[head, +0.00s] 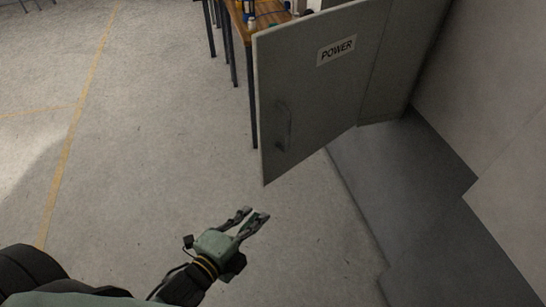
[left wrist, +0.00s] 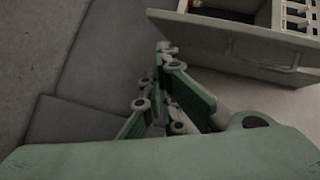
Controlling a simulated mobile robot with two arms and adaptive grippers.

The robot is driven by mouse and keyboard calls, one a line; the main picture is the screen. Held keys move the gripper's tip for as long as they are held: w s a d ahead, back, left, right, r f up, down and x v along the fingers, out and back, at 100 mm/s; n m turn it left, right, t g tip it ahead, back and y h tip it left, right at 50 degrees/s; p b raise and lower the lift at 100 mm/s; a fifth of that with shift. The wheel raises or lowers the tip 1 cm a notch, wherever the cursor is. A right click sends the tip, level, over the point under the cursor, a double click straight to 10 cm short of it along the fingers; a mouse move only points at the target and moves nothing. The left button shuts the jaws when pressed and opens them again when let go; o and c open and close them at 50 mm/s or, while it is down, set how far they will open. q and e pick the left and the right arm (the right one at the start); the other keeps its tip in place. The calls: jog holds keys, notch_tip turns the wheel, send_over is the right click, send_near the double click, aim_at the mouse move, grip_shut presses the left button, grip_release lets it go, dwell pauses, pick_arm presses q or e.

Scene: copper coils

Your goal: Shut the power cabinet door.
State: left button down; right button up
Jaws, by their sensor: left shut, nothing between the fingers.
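The power cabinet door (head: 318,85) is grey, with a "POWER" label (head: 337,50) and a vertical handle (head: 284,127) near its free left edge. It stands open, swung out from the cabinet at the right. My left gripper (head: 256,219) is below the door's lower corner in the head view, apart from it, shut and empty. In the left wrist view, the green fingers (left wrist: 168,95) point toward a grey panel (left wrist: 245,47) at the upper right, which appears to be the door. My right gripper is not in view.
A wooden-topped table (head: 240,22) with dark legs and small items stands behind the door. A grey wall or cabinet side (head: 490,75) rises at the right, above a dark grey floor strip (head: 400,190). The floor left of the door is clear, with a yellow line (head: 75,130).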

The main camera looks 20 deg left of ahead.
pick_arm(q)
notch_tip(320, 180, up, 13)
jog(key=d+m+t+h, duration=0.2)
jog(key=m+t, duration=0.1)
jog(key=p, duration=0.2)
send_near(288, 144)
jog(key=w+d, duration=0.3)
jog(key=d, duration=0.1)
jog(key=shift+w+a+r+p, duration=0.1)
jog(key=shift+w+a+p, duration=0.1)
jog(key=shift+w+a, duration=0.35)
jog(key=shift+w+a+r+p, duration=0.15)
jog(key=shift+w+a, duration=0.2)
jog(key=shift+a, duration=0.3)
jog(key=shift+w+a+f, duration=0.1)
jog(key=shift+w+a, duration=0.1)
jog(key=shift+a, duration=0.2)
jog(key=shift+a+m, duration=0.1)
jog(key=shift+m, duration=0.2)
